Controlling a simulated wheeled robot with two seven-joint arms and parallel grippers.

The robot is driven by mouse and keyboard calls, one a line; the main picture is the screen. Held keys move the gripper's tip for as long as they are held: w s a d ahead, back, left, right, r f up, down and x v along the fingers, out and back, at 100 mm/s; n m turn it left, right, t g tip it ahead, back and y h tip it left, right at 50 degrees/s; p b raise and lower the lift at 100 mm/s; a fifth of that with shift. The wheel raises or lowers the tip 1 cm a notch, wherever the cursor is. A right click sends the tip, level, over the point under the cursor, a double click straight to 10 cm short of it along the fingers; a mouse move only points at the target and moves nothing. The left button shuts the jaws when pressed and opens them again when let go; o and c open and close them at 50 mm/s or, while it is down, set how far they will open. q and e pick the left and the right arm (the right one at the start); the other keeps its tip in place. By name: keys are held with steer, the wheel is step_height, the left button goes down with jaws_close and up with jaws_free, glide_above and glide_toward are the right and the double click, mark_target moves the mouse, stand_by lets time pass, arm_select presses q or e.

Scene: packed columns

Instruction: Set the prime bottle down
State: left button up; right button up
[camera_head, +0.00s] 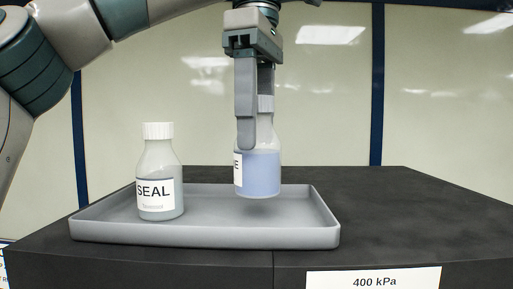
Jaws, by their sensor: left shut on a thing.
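The prime bottle (261,175) is clear with pale blue-violet liquid and a white label, of which only the last letter "E" shows. My left gripper (254,120) comes down from above and is shut on it at the neck and cap. The bottle hangs upright over the right part of the grey tray (240,236); its base appears a little above the tray floor. The finger in front hides part of the bottle's neck and shoulder. My right gripper is out of view.
A bottle labelled "SEAL" (160,175) with a white cap stands upright in the tray's left part. The tray lies on a dark bench (420,220). A "400 kPa" sign (374,281) is on the bench front. The bench right of the tray is clear.

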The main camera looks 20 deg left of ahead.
arm_select(q)
steer(key=shift+w+a+f, duration=0.1)
steer(key=shift+a+f, duration=0.05)
steer(key=shift+f, duration=1.6)
steer(key=shift+f, duration=0.15)
steer(key=o, duration=1.2)
steer(key=shift+d+r, duration=0.2)
steer(key=shift+r, duration=3)
steer(key=shift+a+r, duration=0.1)
steer(key=shift+r, duration=0.6)
